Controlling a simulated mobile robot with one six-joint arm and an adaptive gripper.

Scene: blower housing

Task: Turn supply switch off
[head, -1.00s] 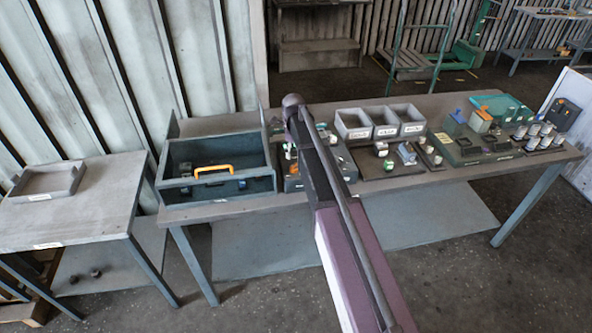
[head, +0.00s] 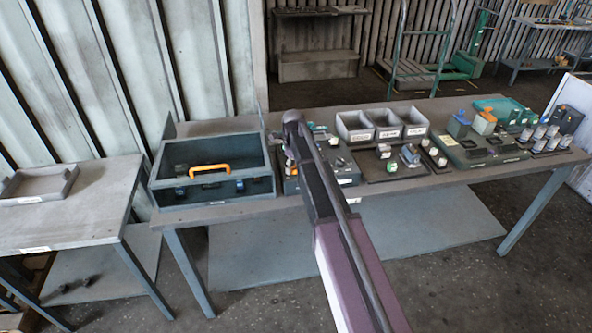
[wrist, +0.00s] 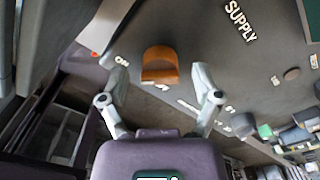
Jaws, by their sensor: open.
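The supply switch shows in the wrist view as an orange knob (wrist: 160,66) on a dark grey panel (wrist: 205,50). A white SUPPLY label (wrist: 241,20) is on the panel, and a small ON label (wrist: 122,61) sits left of the knob. My gripper (wrist: 160,92) is open, its two pale fingers apart on either side below the knob in the picture. The knob lies just beyond the gap, with nothing held. Contact cannot be judged. In the head view my arm hides the gripper and part of the control panel (head: 345,166).
A dark open box (head: 212,190) with an orange handle (head: 210,170) stands left of the panel. Grey bins (head: 383,124) and several small parts stand to the right. A side table (head: 70,210) with a tray (head: 40,186) is at far left.

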